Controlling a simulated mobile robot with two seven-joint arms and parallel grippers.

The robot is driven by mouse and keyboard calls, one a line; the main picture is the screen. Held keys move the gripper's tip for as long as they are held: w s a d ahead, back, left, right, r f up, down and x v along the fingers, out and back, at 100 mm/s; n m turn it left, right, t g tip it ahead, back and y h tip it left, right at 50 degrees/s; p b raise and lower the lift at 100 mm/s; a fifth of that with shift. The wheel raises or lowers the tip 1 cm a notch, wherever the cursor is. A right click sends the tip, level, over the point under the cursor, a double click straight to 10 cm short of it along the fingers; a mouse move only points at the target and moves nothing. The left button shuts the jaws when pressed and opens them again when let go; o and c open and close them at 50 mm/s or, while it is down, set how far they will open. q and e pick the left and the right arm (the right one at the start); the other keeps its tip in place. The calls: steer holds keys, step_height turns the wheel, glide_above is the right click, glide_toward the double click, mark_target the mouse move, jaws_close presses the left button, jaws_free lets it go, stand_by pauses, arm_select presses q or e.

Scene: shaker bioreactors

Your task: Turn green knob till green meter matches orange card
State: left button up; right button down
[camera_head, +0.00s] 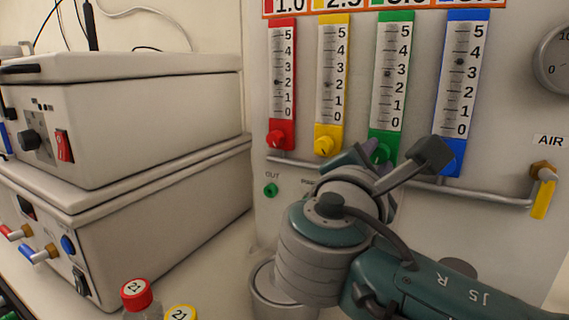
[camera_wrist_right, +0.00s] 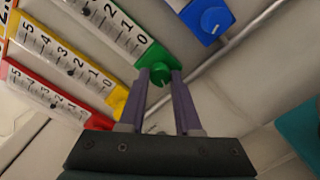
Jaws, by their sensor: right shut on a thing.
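The green meter (camera_head: 393,75) is a tall scale strip on the panel, with its dark float near the 3 mark. Its green knob (camera_head: 379,153) is at the bottom, partly hidden by my gripper. My right gripper (camera_head: 370,160) is at the knob. In the right wrist view, the two purple fingers of my right gripper (camera_wrist_right: 160,82) are closed on either side of the green knob (camera_wrist_right: 160,74). The orange card (camera_head: 377,4) is above the meters, its top cut off. It reads 1.0 over red; the figure over green is partly cut. My left gripper is out of view.
Red (camera_head: 282,85), yellow (camera_head: 331,85) and blue (camera_head: 462,80) meters flank the green one. A metal pipe (camera_head: 480,196) runs below them to a yellow-handled air valve (camera_head: 543,190). Stacked white boxes (camera_head: 120,115) stand left. Red-capped (camera_head: 137,293) and yellow-capped (camera_head: 181,314) bottles stand in front.

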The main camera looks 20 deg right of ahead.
steer(key=shift+m+b, duration=0.95)
steer(key=shift+m, duration=0.85)
steer(key=c, duration=0.6)
jaws_free()
steer(key=shift+r, duration=0.1)
